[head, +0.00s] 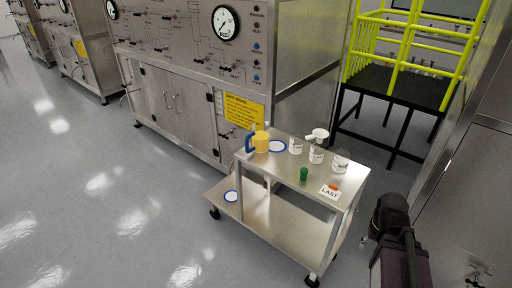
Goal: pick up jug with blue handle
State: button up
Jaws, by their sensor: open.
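The jug with the blue handle (262,143) stands upright on the top shelf of a steel cart (270,167), near its left end. Its body is yellow-orange, and the blue handle sticks out to the left. Nothing visible touches it from above. A dark link of my arm shows at the lower right, to the right of the cart and well apart from the jug. My gripper itself cannot be made out in this view.
Another plate (231,196) lies on the lower shelf. A steel panel cabinet (180,100) stands behind; floor at left is clear.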

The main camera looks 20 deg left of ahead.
aim_at(260, 135)
jog(key=k, duration=0.4)
jog(key=u, duration=0.45)
jog(key=i, duration=1.35)
jog(key=z, duration=0.35)
